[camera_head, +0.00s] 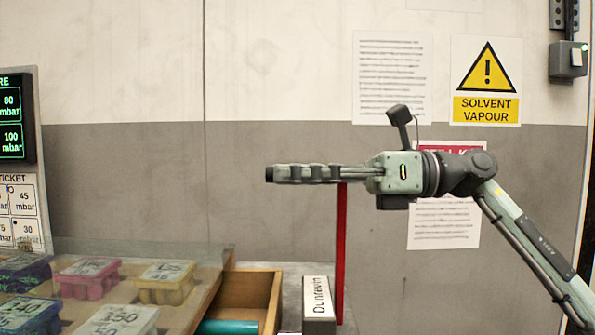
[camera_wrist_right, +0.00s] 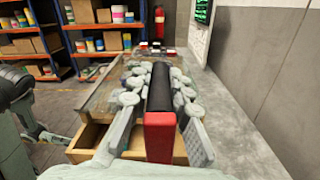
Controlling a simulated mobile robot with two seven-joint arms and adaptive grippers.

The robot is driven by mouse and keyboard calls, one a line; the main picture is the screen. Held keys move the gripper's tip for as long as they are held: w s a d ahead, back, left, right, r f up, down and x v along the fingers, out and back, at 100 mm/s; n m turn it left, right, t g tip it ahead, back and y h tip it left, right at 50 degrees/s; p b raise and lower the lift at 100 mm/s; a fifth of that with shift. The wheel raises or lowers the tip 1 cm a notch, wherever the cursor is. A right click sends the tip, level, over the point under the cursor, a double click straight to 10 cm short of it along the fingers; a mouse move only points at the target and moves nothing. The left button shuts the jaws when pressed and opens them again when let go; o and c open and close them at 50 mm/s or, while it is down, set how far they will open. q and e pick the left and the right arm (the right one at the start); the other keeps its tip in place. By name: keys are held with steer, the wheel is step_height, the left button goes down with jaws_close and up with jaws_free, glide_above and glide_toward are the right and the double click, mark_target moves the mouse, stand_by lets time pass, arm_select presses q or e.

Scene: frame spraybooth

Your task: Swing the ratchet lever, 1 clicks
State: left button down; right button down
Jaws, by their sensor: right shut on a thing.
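The ratchet lever (camera_head: 341,250) is a red upright bar in the head view. It rises from behind a grey block (camera_head: 319,304) with a white "Dunrevin" label. My right gripper (camera_head: 290,174) lies level across the lever's top, coming in from the right. In the right wrist view, the lever's red end (camera_wrist_right: 160,137) and black grip (camera_wrist_right: 160,88) lie between the two fingers. The right gripper (camera_wrist_right: 158,80) is shut on this grip. The lever's lower end and its pivot are hidden behind the block. My left gripper is in neither view.
An open wooden drawer (camera_head: 257,298) with a teal cylinder (camera_head: 228,327) stands left of the lever. A clear cover (camera_head: 150,255) lies over several coloured boxes at the lower left. A grey wall (camera_head: 150,180) stands behind. Shelves (camera_wrist_right: 85,30) show in the right wrist view.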

steer(key=c, duration=1.4)
jaws_free()
steer(key=shift+w, duration=0.2)
steer(key=d, duration=1.2)
steer(key=shift+d, duration=0.1)
